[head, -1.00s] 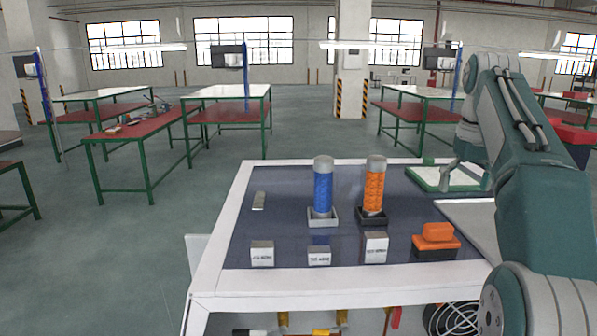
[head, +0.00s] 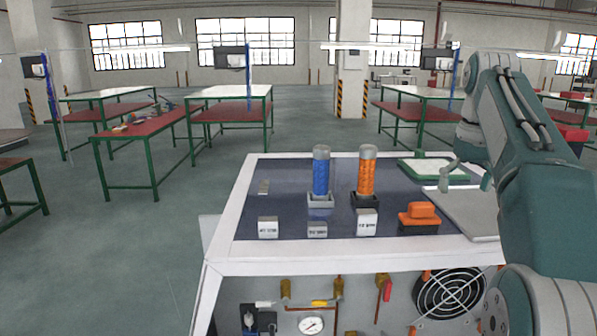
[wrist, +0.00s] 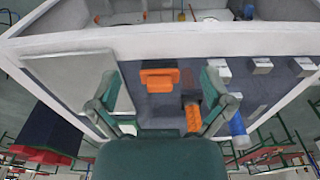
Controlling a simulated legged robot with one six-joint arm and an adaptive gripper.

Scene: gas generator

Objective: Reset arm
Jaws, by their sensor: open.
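Through the gap I see the orange block switch (wrist: 158,80), which is also on the panel in the head view (head: 418,215). The gripper appears apart from the panel's things.
A blue cylinder (head: 320,175) and an orange cylinder (head: 366,175) stand upright in holders. Small labelled blocks (head: 268,228) line the front. A green-rimmed white tray (head: 432,168) lies at the back right. Gauge (head: 311,325) and fan (head: 449,293) are on the front face.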

